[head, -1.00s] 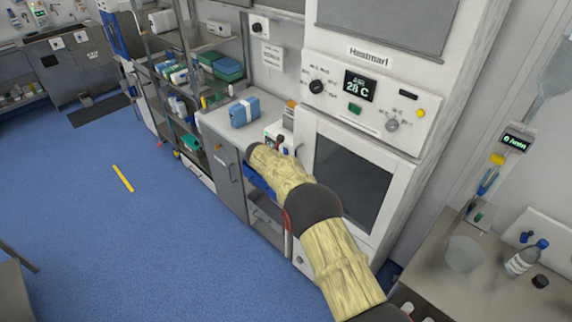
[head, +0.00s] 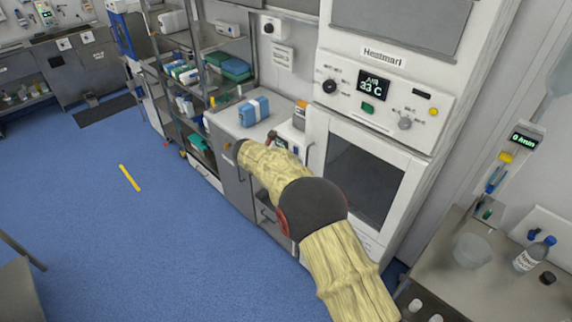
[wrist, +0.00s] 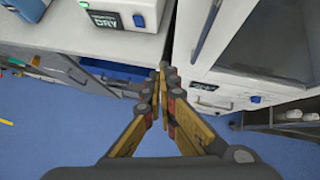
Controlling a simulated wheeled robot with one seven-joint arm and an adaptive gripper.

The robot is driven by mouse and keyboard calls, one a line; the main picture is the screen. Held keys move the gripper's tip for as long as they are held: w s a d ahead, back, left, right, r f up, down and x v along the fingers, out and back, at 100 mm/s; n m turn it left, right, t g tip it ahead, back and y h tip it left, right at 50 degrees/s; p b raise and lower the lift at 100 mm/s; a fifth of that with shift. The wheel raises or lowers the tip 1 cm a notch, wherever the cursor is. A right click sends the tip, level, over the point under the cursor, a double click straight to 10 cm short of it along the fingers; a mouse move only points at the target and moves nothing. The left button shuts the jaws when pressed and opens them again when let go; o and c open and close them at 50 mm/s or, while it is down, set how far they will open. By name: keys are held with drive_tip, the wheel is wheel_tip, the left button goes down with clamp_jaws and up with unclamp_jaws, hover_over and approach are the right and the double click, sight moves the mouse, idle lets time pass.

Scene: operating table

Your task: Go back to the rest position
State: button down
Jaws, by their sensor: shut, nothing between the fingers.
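My gripper (wrist: 162,88) shows in the wrist view with its two fingers together and nothing between them. It points at the gap between a grey cabinet with a white top and the white warming cabinet (wrist: 225,75). In the head view my arm, in a pale yellow sleeve with dark joints, reaches from the lower right toward the counter; the gripper itself is hidden behind it. The warming cabinet (head: 372,130) stands right of my arm, its glass door shut and its display reading 33 C.
A blue pack (head: 254,111) lies on the counter left of the warming cabinet. A shelf rack (head: 200,75) stands behind. A steel worktop (head: 455,270) with a bottle (head: 534,254) and a clear bowl (head: 472,248) is at the right.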

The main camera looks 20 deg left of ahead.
drive_tip(key=s+a+n+y, duration=0.3)
drive_tip(key=a+n+y, duration=0.3)
drive_tip(key=a+n, duration=0.7)
drive_tip(key=s+d+r+n+g+y+b, duration=0.1)
drive_tip(key=s+d+r+n+g+y, duration=0.2)
drive_tip(key=s+n, duration=0.4)
drive_tip(key=s+d+r+n, duration=0.3)
drive_tip(key=s+d+n, duration=0.15)
drive_tip(key=n, duration=0.45)
drive_tip(key=s+d+r+n+h+b, duration=0.2)
drive_tip(key=s+d, duration=0.9)
drive_tip(key=d, duration=0.6)
drive_tip(key=s+d+r+n+h+b, duration=0.2)
drive_tip(key=s+d, duration=0.9)
drive_tip(key=d, duration=0.6)
drive_tip(key=s+d+r+n+h+b, duration=0.2)
drive_tip(key=s+d, duration=0.9)
drive_tip(key=d, duration=0.6)
wheel_tip(320, 180, up, 3)
drive_tip(key=n+b, duration=0.1)
drive_tip(key=n, duration=0.2)
drive_tip(key=shift+s+f+n+h, duration=0.15)
drive_tip(key=shift+s+n+h, duration=0.15)
drive_tip(key=shift+n+h, duration=0.1)
